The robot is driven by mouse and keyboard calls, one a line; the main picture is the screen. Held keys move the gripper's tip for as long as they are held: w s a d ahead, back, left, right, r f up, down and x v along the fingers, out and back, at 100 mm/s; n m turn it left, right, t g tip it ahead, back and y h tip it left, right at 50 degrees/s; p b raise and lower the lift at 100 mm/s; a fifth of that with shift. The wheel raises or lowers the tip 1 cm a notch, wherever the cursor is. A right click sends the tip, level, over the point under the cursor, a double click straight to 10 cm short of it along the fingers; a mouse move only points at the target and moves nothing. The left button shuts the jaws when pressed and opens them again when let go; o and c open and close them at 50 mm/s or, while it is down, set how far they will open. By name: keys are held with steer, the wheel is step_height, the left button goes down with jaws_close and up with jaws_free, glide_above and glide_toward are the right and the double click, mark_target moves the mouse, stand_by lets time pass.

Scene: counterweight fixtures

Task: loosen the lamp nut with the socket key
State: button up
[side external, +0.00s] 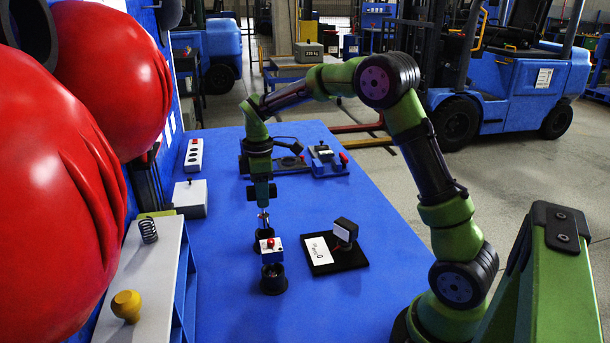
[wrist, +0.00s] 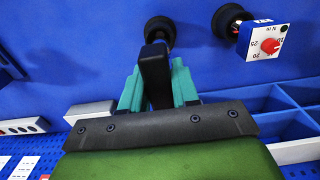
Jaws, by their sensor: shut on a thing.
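My gripper (side external: 262,204) points straight down over the blue table. In the wrist view its two teal fingers are closed on a black bar-shaped handle (wrist: 154,72), which I take to be the socket key. A short metallic shaft (side external: 263,217) shows below the fingers in the side view. It ends at or just above a round black stand (side external: 267,240), also in the wrist view (wrist: 159,30); I cannot tell whether it touches. A small lamp-like head (side external: 345,232) stands on a black plate (side external: 345,262) to the right. I cannot make out its nut.
A white-and-blue dial box with a red knob (side external: 270,247) sits close by, above another black stand (side external: 273,282); it also shows in the wrist view (wrist: 264,43). A white shelf (side external: 143,275) holds a spring and yellow knob. Devices (side external: 325,160) stand behind. The table's right front is clear.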

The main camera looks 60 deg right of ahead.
jaws_close()
steer(key=shift+d+r, duration=0.15)
steer(key=shift+d, duration=0.25)
steer(key=s+d+r+m, duration=0.4)
steer(key=s+d+m, duration=0.3)
steer(key=s+d, duration=0.7)
steer(key=shift+m, duration=0.3)
steer(key=shift+s+a+f, duration=0.15)
steer(key=shift+s+f, duration=0.05)
steer(key=shift+f, duration=0.65)
steer(key=shift+s+a+f, duration=0.2)
steer(key=shift+f, duration=0.7)
steer(key=shift+s+a+f, duration=0.15)
steer(key=shift+s+f, duration=0.05)
steer(key=shift+f, duration=0.65)
